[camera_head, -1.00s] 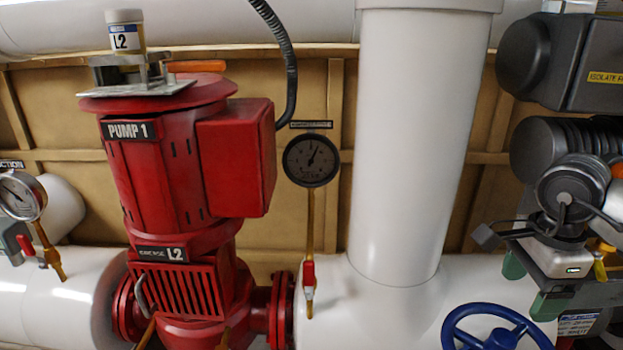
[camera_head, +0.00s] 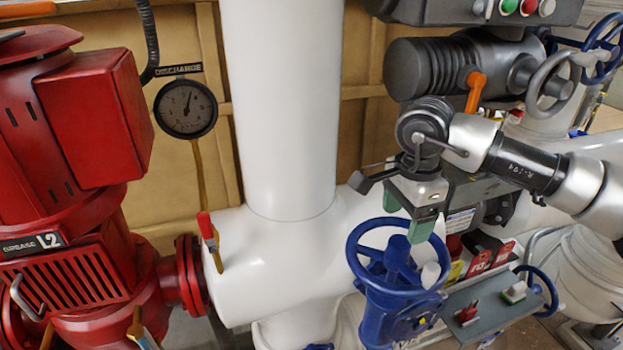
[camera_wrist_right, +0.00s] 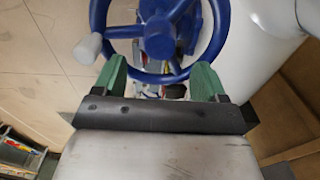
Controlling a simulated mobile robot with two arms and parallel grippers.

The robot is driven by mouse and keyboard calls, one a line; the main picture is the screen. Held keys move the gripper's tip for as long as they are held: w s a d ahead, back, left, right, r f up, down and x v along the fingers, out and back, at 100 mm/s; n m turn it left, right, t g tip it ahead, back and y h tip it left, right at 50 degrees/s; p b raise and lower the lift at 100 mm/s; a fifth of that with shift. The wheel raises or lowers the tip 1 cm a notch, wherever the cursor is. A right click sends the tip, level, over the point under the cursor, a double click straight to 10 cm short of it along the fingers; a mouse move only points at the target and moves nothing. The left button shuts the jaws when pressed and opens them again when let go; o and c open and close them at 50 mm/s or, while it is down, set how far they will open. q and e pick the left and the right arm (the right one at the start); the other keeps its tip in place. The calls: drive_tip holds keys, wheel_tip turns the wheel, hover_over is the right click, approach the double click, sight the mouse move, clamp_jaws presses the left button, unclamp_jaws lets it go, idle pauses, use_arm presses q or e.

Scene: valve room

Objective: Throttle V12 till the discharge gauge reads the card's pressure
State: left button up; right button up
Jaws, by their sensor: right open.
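The blue handwheel valve (camera_head: 397,262) stands right of centre on the white discharge pipe; no V12 label is readable on it. The round discharge gauge (camera_head: 186,108) hangs on the wall left of the thick white pipe, its needle pointing a little right of straight up; its figures are too small to read. My right gripper (camera_head: 408,219) has green fingers and is open and empty just above the wheel. In the right wrist view the blue wheel (camera_wrist_right: 155,40), with a pale knob at left, lies beyond the two spread fingers. No pressure card is identifiable. My left gripper is not in view.
The red pump (camera_head: 70,140) fills the left side. A red-handled small valve (camera_head: 206,228) sits under the gauge. A dark actuator (camera_head: 440,68) with an orange lever (camera_head: 475,90) is above my right arm. A grey shelf (camera_head: 480,312) holds small items at lower right.

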idle(0.5)
drive_tip(key=shift+f+n+b, duration=0.15)
drive_tip(key=shift+n+b, duration=0.3)
drive_tip(key=shift+n, duration=0.55)
drive_tip(key=n+b, duration=0.1)
drive_tip(key=n, duration=0.3)
drive_tip(key=shift+n, duration=1.1)
drive_tip(key=n+b, duration=0.1)
drive_tip(key=n, duration=0.2)
drive_tip(key=shift+n, duration=0.3)
drive_tip(key=n, duration=0.4)
drive_tip(key=shift+b, duration=0.35)
